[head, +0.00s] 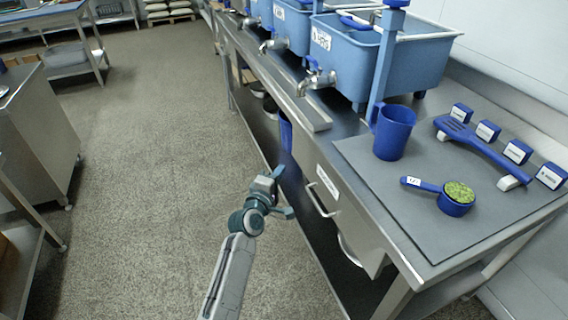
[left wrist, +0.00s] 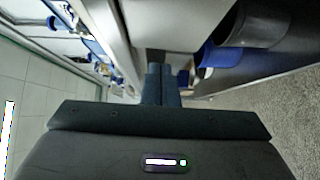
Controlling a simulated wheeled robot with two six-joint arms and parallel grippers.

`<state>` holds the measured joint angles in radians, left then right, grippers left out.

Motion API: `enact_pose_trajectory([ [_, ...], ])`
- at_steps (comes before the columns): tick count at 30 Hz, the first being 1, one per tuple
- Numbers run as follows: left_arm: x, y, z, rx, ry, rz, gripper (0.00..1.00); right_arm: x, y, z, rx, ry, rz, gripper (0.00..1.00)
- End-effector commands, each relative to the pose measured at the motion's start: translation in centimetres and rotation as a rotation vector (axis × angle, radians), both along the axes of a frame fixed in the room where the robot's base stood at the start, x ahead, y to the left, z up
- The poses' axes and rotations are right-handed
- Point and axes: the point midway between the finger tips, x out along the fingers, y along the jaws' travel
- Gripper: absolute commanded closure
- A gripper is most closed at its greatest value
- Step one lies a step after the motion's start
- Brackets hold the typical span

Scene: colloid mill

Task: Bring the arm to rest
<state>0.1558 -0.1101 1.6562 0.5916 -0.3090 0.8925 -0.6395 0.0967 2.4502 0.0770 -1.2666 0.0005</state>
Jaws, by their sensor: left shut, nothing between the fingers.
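My left arm (head: 228,275) reaches up from the bottom of the head view. Its gripper (head: 277,180) is in the air over the aisle, beside the front of the steel bench (head: 377,217), apart from the bench top. In the left wrist view the two fingers (left wrist: 161,84) are together, with nothing between them. My right gripper is in neither view.
On the bench's grey mat (head: 420,225) are a blue jug (head: 392,133), a blue scoop of green bits (head: 457,198), a blue spatula (head: 480,148) and several labelled blocks. Blue tanks (head: 345,60) with taps stand behind. A drawer handle (head: 318,203) juts out.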

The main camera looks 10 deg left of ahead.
Motion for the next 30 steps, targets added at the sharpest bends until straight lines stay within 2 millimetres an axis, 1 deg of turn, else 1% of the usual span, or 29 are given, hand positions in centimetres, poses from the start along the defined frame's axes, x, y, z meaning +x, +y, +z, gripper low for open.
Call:
enact_pose_trajectory([
  [1, -1.0, 0.2, -0.1, 0.001, 0.002, 0.000, 1.00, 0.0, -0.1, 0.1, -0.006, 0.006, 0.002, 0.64],
  [6, -3.3, 0.7, -0.1, 0.001, 0.002, 0.000, 1.00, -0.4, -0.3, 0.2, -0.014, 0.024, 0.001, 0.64],
  [9, -4.0, 0.8, 0.0, 0.001, 0.001, 0.000, 1.00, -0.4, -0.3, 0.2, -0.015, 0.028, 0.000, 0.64],
  [16, -4.6, 0.9, -0.3, 0.020, 0.006, -0.004, 1.00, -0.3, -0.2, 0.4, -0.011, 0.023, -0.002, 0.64],
  [17, -5.0, 1.0, -0.5, 0.039, 0.014, -0.008, 1.00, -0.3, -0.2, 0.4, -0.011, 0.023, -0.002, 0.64],
  [19, -6.6, 1.1, -1.6, 0.122, 0.045, -0.029, 1.00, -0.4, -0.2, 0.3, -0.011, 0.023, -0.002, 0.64],
  [20, -7.6, 1.2, -2.3, 0.173, 0.065, -0.043, 1.00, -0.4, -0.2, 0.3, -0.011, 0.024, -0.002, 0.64],
  [23, -12.4, 1.8, -5.0, 0.412, 0.155, -0.115, 1.00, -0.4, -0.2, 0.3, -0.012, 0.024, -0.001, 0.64],
  [24, -14.8, 2.2, -6.2, 0.526, 0.198, -0.155, 1.00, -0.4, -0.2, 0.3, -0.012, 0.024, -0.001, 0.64],
  [26, -18.5, 2.9, -7.7, 0.694, 0.262, -0.220, 1.00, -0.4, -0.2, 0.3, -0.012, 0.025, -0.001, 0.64],
  [27, -20.8, 3.3, -8.5, 0.791, 0.302, -0.263, 1.00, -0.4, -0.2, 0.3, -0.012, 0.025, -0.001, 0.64],
  [30, -25.3, 4.4, -9.7, 0.981, 0.380, -0.356, 1.00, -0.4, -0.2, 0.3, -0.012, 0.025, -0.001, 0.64],
])
